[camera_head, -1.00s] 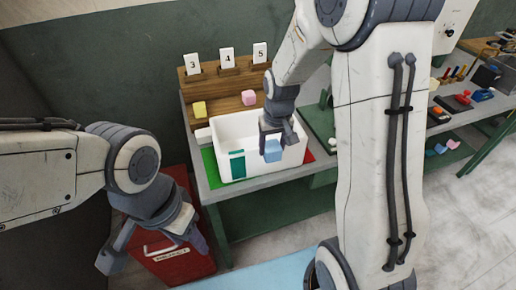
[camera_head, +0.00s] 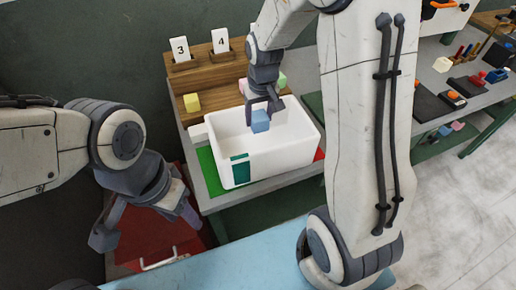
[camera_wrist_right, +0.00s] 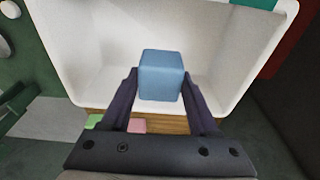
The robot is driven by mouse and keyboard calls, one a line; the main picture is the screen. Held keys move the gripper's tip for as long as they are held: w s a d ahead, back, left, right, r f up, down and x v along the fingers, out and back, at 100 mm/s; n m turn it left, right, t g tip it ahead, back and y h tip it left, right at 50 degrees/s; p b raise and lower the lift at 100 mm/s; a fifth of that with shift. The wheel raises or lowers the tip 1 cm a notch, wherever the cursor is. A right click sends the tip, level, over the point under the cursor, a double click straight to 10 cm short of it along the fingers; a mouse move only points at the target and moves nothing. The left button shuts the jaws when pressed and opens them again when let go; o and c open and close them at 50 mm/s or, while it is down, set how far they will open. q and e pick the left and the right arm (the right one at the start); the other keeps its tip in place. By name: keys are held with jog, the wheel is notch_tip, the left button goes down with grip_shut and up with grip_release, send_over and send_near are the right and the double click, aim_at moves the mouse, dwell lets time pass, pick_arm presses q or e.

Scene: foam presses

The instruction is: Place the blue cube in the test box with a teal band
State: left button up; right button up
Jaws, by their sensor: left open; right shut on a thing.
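The blue cube (camera_head: 260,121) is held between the fingers of my right gripper (camera_head: 262,106). The cube also shows in the right wrist view (camera_wrist_right: 161,75), with a finger on each side. The white test box (camera_head: 272,160) has a teal band (camera_head: 239,170) on its front wall, toward the left. In the head view the cube appears over the box's opening; in the right wrist view the white interior lies behind it. I cannot tell its exact height. My left gripper (camera_head: 146,222) is open and empty, low on the left, away from the box.
The box stands on a grey bench with a green patch (camera_head: 208,172) at its left and a red patch at its right. Behind it is a wooden stand with a yellow cube (camera_head: 192,102) and number cards (camera_head: 180,49). A red case (camera_head: 150,236) stands below left.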

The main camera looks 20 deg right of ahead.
aim_at(261, 131)
jog(key=f, duration=0.6)
jog(key=shift+w+d+f, duration=0.1)
jog(key=shift+d+f, duration=0.15)
jog(key=shift+d, duration=0.05)
jog(key=shift+f+p, duration=0.5)
jog(key=shift+f, duration=1.85)
jog(key=shift+f, duration=0.15)
jog(key=o, duration=1.3)
